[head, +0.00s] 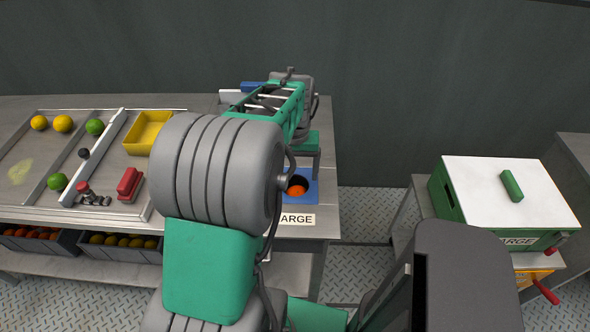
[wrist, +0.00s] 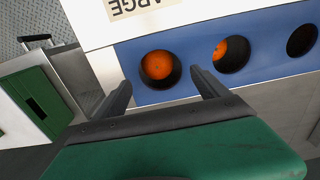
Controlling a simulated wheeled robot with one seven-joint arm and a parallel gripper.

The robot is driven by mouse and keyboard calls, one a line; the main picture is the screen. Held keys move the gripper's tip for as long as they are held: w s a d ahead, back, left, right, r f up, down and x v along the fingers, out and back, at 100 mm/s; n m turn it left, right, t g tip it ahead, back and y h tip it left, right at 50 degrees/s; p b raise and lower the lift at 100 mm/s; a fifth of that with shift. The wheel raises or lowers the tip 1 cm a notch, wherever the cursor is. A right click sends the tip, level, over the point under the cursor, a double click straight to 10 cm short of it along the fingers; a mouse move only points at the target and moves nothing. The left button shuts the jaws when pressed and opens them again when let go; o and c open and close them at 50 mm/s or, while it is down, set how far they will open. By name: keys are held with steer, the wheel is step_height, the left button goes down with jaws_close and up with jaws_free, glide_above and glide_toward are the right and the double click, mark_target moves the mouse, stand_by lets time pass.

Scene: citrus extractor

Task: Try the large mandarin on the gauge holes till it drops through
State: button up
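The blue gauge plate (wrist: 275,76) has three round holes in the wrist view. An orange fruit (wrist: 157,65) sits in the left hole, with dark space beside it. A second, smaller-looking orange fruit (wrist: 231,50) sits in the middle hole, and the right hole (wrist: 302,40) looks dark and empty. I cannot tell for sure which fruit is the large mandarin. My gripper (wrist: 162,77) is open, its two fingers apart over the left hole, holding nothing. In the head view one orange fruit (head: 297,189) shows in the plate; my arm hides the other holes.
A "LARGE" label (head: 297,219) is in front of the plate. A green box with a white lid (head: 510,185) stands at the right. A yellow tray (head: 147,132), a red-handled item (head: 130,184) and several citrus fruits lie on the left table. Crates (head: 38,242) stand below.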

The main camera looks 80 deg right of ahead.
steer(key=shift+o, duration=0.3)
step_height(320, 180, up, 8)
steer(key=shift+b, duration=0.3)
steer(key=shift+f, duration=0.1)
stand_by(0.4)
